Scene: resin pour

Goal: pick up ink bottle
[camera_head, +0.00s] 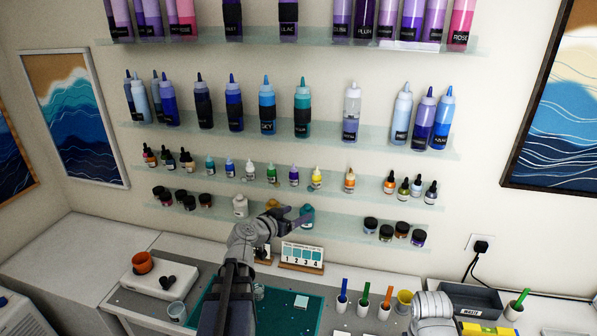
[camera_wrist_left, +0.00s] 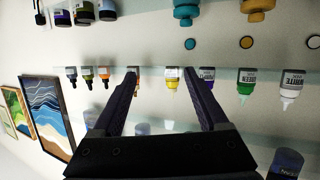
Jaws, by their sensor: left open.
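Small ink bottles with dropper tips stand in a row on a glass shelf, among them a yellow one (camera_head: 317,178), an orange one (camera_head: 350,180), a purple one (camera_head: 294,177) and a green one (camera_head: 272,174). The task does not say which one is meant. My left gripper (camera_head: 288,213) is open and empty, just below this row. In the left wrist view, which shows the shelf upside down, the yellow bottle (camera_wrist_left: 172,79) appears between the open fingers (camera_wrist_left: 161,72), still apart from them. The fingers partly cover the orange and purple bottles there. My right gripper does not show.
Larger bottles fill the shelves above. Below are a numbered card (camera_head: 301,255), a green mat (camera_head: 310,310) and several upright markers.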

